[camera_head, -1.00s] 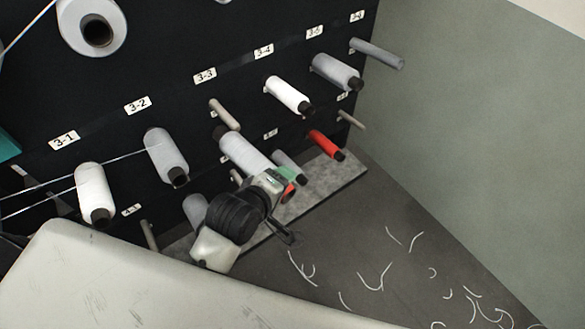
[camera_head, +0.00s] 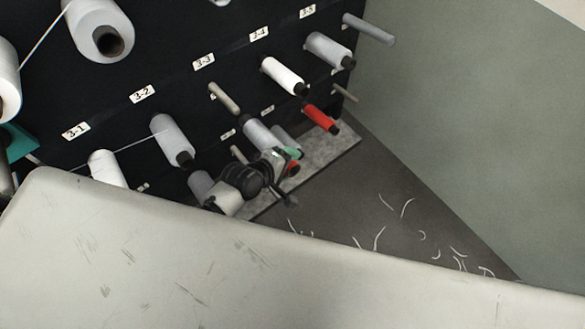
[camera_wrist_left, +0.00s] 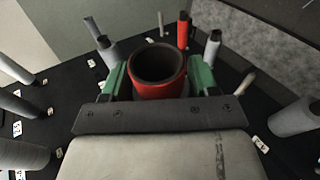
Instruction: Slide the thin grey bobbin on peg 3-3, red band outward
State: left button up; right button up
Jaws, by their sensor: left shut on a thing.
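The thin grey bobbin (camera_head: 258,134) is held at its outer end by my left gripper (camera_head: 286,160), in front of the rack. Its red band is at the gripper end, away from the rack. In the left wrist view my left gripper (camera_wrist_left: 159,78) has green fingers on both sides of the red band (camera_wrist_left: 160,90), and the bobbin's dark open core faces the camera. Peg 3-3 (camera_head: 224,98), under its label, is bare. The bobbin is below and right of this peg in the head view, apart from it. Its rack-side end is hard to judge. My right gripper is out of view.
A white bobbin (camera_head: 284,76) is on the peg right of 3-3, and a grey one (camera_head: 173,140) on the peg left. Below are a red bobbin (camera_head: 321,118) and a bare lower peg (camera_head: 239,154). A pale surface (camera_head: 230,262) fills the foreground. Thread scraps lie on the floor.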

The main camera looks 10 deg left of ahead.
pick_arm(q)
jog(key=shift+w+a+f+b, duration=0.25)
jog(key=shift+w+a+b, duration=0.25)
jog(key=shift+a, duration=0.2)
jog(key=shift+r, duration=0.15)
jog(key=shift+r+p, duration=0.2)
jog(key=shift+p, duration=0.3)
jog(key=shift+f, duration=0.1)
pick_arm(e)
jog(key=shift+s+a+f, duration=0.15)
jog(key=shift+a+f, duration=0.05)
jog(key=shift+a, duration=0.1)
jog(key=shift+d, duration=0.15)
pick_arm(q)
jog(key=shift+p, duration=0.3)
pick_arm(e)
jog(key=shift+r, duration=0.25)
